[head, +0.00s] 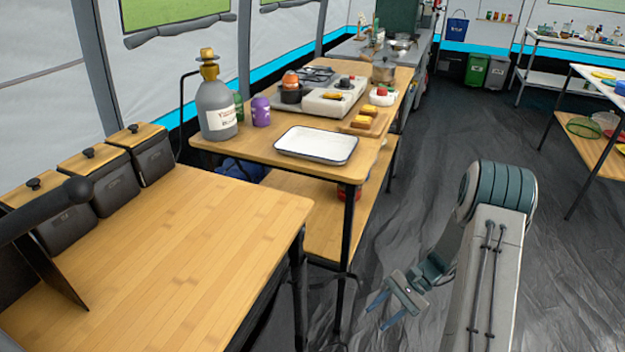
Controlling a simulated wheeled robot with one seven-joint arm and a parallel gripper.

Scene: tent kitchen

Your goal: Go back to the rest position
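My gripper (383,312) is at the lower middle right of the head view, low over the dark floor. Its two thin fingers stand apart and nothing shows between them. It is to the right of the near wooden table (190,255) and touches nothing that I can see. My arm folds down to it from the lower right of the view.
The farther table holds a white tray (317,143), a grey bottle (214,108), a purple jar (261,111) and a stove (330,103). Three dark canisters stand on the near table. The dark floor (520,130) is open to the right; shelves (585,150) stand at far right.

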